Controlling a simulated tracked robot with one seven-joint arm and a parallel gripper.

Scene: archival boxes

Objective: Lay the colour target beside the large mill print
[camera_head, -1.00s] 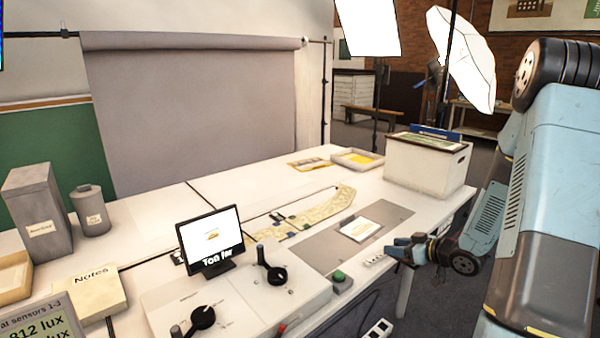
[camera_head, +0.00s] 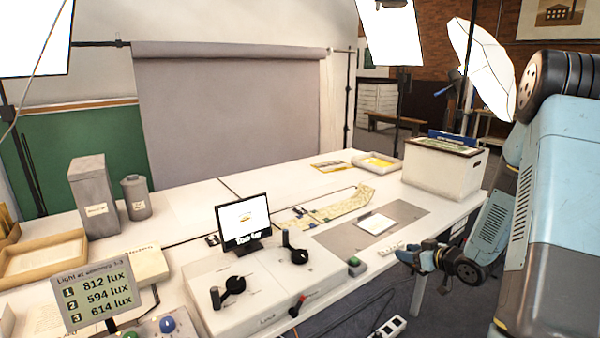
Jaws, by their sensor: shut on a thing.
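My gripper (camera_head: 409,258) is at the right, beyond the front edge of the table, with its fingers pointing left. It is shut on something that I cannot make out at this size. A white sheet (camera_head: 377,224) lies flat on a grey mat (camera_head: 338,242), up and left of my gripper and apart from it. A yellowish print (camera_head: 331,166) lies near the back of the table. I cannot tell which sheet is the large mill print. I cannot pick out the colour target.
A patterned strip (camera_head: 335,208) lies behind the mat. A white archival box (camera_head: 440,172) stands at the right end, near a shallow tray (camera_head: 378,160) with a yellow sheet. A small monitor (camera_head: 243,220) and a control console (camera_head: 262,285) with black knobs stand left of the mat.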

